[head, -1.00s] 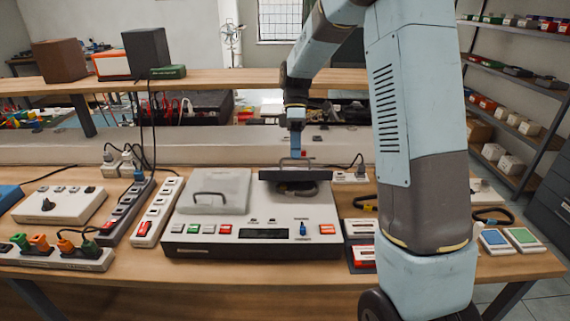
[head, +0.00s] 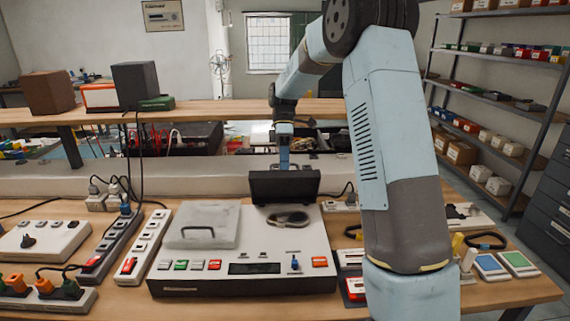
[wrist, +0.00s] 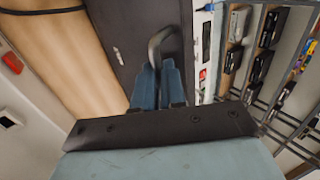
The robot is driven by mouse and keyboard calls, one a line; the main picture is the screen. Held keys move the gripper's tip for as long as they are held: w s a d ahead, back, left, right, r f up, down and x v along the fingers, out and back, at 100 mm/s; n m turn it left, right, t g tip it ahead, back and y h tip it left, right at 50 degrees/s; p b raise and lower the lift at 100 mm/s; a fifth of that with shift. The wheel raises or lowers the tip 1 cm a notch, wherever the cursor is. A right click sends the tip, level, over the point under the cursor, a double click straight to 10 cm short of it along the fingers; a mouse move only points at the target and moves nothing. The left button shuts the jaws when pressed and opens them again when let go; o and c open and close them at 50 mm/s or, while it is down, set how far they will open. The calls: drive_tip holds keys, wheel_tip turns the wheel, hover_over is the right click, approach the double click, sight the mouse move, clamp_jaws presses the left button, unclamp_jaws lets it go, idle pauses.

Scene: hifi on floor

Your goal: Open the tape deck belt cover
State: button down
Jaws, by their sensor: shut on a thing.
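The tape deck (head: 270,262) stands on the bench in the head view. Its dark belt cover (head: 285,186) is raised at the back right, its face toward me, standing steeply above the open compartment. A dark looped belt (head: 288,219) shows in that compartment. My gripper (head: 283,160) is behind the raised cover, its fingertips hidden there. In the wrist view, the blue fingers of my gripper (wrist: 158,80) are shut on the cover's dark bar handle (wrist: 166,40). The cover's dark panel (wrist: 125,35) lies beside them.
A grey lid with a handle (head: 205,226) covers the deck's left side. Power strips (head: 143,243) stand to the left. Red-and-white cassettes (head: 354,287) and coloured cards (head: 520,263) lie to the right. A raised ledge (head: 140,175) runs behind the deck.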

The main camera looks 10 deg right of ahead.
drive_tip(key=shift+d+f, duration=0.1)
drive_tip(key=shift+f, duration=0.2)
drive_tip(key=c, duration=1.2)
unclamp_jaws()
drive_tip(key=shift+r, duration=0.2)
drive_tip(key=v, duration=1.3)
drive_tip(key=shift+w+r, duration=0.15)
drive_tip(key=shift+w, duration=0.2)
